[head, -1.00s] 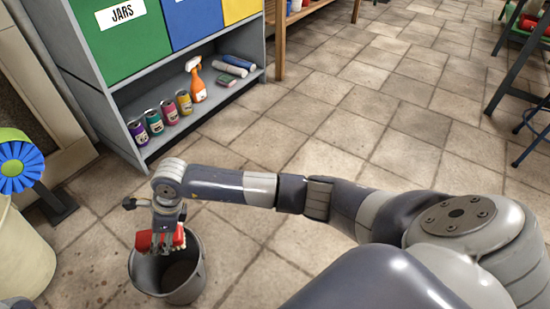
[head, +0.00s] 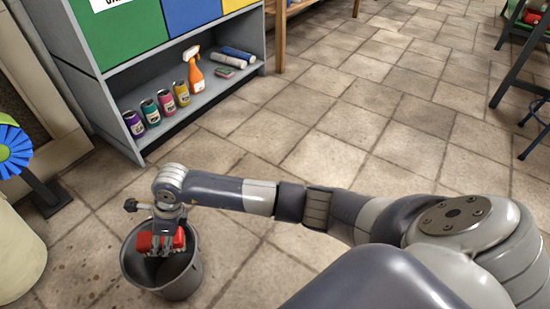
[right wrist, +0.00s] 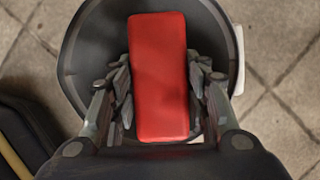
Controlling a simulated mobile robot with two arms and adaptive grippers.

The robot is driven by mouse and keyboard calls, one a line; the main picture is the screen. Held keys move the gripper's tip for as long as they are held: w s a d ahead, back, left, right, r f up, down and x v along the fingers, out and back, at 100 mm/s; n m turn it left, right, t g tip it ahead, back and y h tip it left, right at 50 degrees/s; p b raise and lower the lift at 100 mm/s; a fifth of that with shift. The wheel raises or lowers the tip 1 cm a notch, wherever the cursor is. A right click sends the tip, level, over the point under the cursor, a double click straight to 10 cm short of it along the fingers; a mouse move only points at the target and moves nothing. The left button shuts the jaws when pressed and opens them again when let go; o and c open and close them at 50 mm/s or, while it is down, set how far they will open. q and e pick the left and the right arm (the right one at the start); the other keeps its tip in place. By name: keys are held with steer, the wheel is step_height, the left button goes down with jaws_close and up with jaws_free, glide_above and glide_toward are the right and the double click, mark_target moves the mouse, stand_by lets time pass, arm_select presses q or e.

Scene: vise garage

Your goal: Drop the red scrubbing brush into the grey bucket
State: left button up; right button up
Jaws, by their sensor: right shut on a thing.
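The red scrubbing brush (head: 148,242) is held between the fingers of my right gripper (head: 166,246), over the mouth of the grey bucket (head: 185,283). In the right wrist view the brush (right wrist: 159,78) shows its plain red back, with the fingers of the right gripper (right wrist: 162,95) closed on its two long sides. The bucket's rim (right wrist: 70,60) surrounds the brush there. The bucket stands upright on the floor; much of its inside is hidden by the gripper and brush. My left gripper is not in view.
A grey shelf (head: 185,115) with several cans and an orange spray bottle (head: 194,74) stands behind the bucket. A cream bin (head: 18,255) and a blue rosette-shaped thing (head: 14,148) are at the left.

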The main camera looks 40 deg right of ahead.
steer(key=o, duration=1)
steer(key=shift+r, duration=0.1)
steer(key=v, duration=1.2)
